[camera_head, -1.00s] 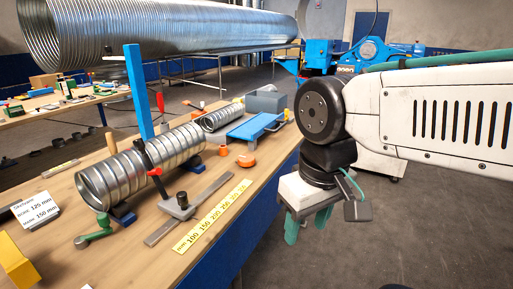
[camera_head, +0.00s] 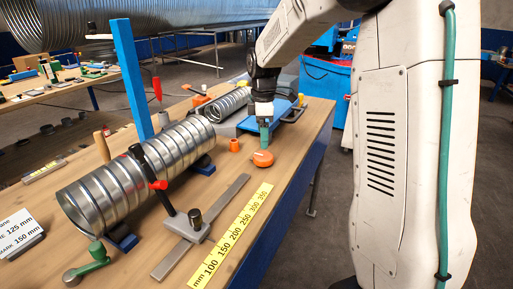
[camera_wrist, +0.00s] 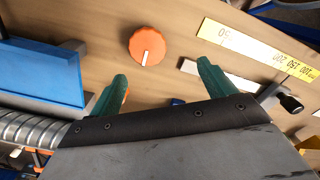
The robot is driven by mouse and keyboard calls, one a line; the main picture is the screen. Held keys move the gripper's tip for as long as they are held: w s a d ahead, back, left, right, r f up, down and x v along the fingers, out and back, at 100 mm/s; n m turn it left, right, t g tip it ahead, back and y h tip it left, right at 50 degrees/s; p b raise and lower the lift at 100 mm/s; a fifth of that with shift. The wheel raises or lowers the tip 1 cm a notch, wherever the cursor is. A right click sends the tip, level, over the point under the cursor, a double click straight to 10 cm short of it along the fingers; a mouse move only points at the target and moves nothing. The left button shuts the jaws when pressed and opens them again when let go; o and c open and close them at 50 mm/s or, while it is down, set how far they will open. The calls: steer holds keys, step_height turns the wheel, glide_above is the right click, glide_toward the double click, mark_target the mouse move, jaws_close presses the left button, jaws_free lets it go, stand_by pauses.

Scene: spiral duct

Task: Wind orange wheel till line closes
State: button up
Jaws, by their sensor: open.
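The orange wheel (camera_head: 263,158) is a low round knob lying on the wooden bench, right of the ducts. In the wrist view the orange wheel (camera_wrist: 147,46) shows a white line from its middle to its rim. My gripper (camera_head: 264,142) is above the bench, just behind the wheel in the head view. In the wrist view my gripper (camera_wrist: 162,70) has its two green fingers wide apart with nothing between them. The wheel lies beyond the fingertips, apart from them. Whether the fingers touch the bench is unclear.
A ribbed duct (camera_head: 140,175) lies on blue supports, with a blue post (camera_head: 131,80) behind it. A blue plate tool (camera_head: 280,115) stands behind the wheel.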

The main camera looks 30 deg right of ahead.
mark_target(262, 155)
steer(key=shift+w+d+f+n, duration=0.2)
steer(key=shift+w+f, duration=0.15)
steer(key=shift+w, duration=0.15)
steer(key=shift+w+d+f+n, duration=0.1)
steer(key=shift+w+d+f, duration=0.1)
steer(key=shift+w+f, duration=0.25)
step_height(262, 155, down, 8)
steer(key=shift+d+r, duration=0.1)
steer(key=shift+r, duration=0.15)
steer(key=c, duration=1)
